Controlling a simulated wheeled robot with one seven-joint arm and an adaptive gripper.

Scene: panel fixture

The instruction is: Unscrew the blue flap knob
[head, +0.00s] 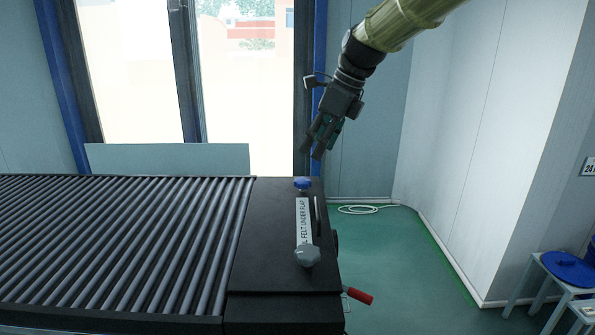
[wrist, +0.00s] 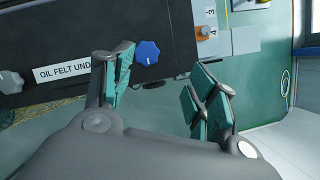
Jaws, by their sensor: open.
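The blue flap knob (head: 303,184) sits at the far end of the black panel in the head view, beyond a white label strip. It also shows in the wrist view (wrist: 147,53), lobed and with a small white mark, just beyond the tip of the left finger. My gripper (head: 313,150) hangs above and a little right of the knob in the head view, apart from it. In the wrist view my gripper (wrist: 157,68) has its two teal-padded fingers spread wide with nothing between them. The knob's base is hidden from above.
A grey knob (head: 307,255) stands at the near end of the label (head: 303,221); a slim bar (head: 318,217) runs beside it. A red handle (head: 359,296) juts from the panel's right side. Rollers (head: 120,240) fill the left. Green floor (head: 390,250) is open at right, before a stool (head: 565,275).

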